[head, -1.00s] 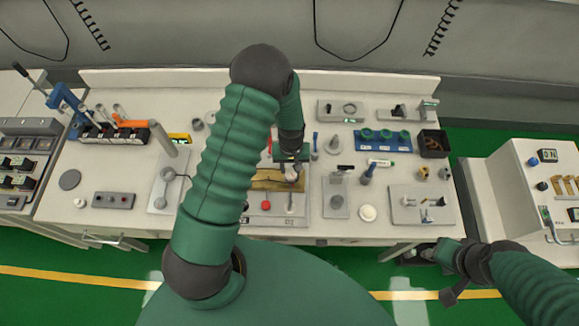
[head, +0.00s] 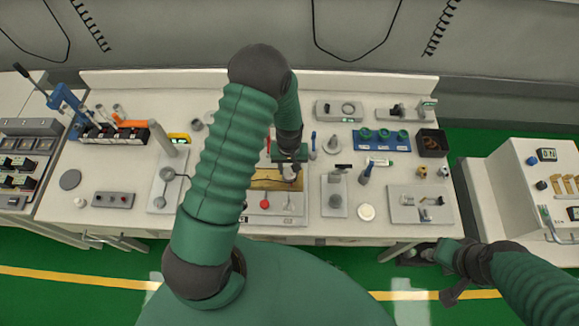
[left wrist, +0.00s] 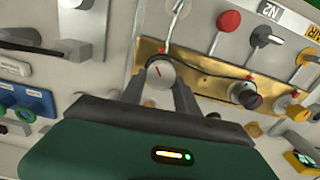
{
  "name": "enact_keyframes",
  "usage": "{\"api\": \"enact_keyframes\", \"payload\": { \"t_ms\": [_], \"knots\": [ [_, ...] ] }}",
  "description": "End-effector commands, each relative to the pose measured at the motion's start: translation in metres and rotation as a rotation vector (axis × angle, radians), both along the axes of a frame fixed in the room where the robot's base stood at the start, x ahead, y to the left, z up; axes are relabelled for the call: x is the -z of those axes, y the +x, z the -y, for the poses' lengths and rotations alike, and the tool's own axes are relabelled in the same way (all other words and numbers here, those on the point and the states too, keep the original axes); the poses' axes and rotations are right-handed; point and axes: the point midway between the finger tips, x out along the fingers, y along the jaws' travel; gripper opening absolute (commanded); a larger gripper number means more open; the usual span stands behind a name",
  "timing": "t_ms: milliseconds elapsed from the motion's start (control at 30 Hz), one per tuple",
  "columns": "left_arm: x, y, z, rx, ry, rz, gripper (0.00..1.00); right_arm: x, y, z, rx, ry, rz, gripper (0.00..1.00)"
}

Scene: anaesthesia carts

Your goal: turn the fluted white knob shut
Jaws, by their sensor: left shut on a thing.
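The pale white knob (left wrist: 160,72) sits at the end of a brass plate (left wrist: 205,65) in the left wrist view, with a dark line on its face. My left gripper (left wrist: 159,84) is shut on it, one finger on each side. In the head view my left gripper (head: 290,172) reaches down at the right end of the brass plate (head: 264,184), and the knob is largely hidden there. The fluting is too small to make out. My right gripper (head: 447,257) hangs beyond the table's front right edge, away from the knob; its jaws are unclear.
A red button (left wrist: 229,20), a grey-capped lever (left wrist: 266,37) and a black knob (left wrist: 246,94) are close by. A blue rack (head: 382,140) and a black box (head: 432,143) stand to the right. Another cart (head: 520,200) stands at far right.

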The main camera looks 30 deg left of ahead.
Motion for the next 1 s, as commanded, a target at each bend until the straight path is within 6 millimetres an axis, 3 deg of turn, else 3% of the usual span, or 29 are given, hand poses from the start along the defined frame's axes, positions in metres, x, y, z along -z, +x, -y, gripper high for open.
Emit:
{"api": "enact_keyframes", "payload": {
  "t_ms": [767,800,933,1000],
  "knots": [
    [0.0011,-0.0031,0.0015,0.0,-0.003,-0.009,0.0,0.0,0.0,0.0,0.0,0.0,0.0,0.31],
    [0.0011,-0.0031,0.0014,0.0,-0.003,-0.009,0.41,0.0,0.0,0.0,0.0,0.0,0.0,0.31],
    [0.0009,-0.0021,0.001,0.0,-0.001,-0.007,0.58,0.0,0.0,0.0,0.0,0.0,0.0,0.31],
    [0.0009,-0.0015,0.0006,0.0,-0.002,-0.006,0.59,0.0,0.0,0.0,0.0,0.0,0.0,0.31]
  ]
}}
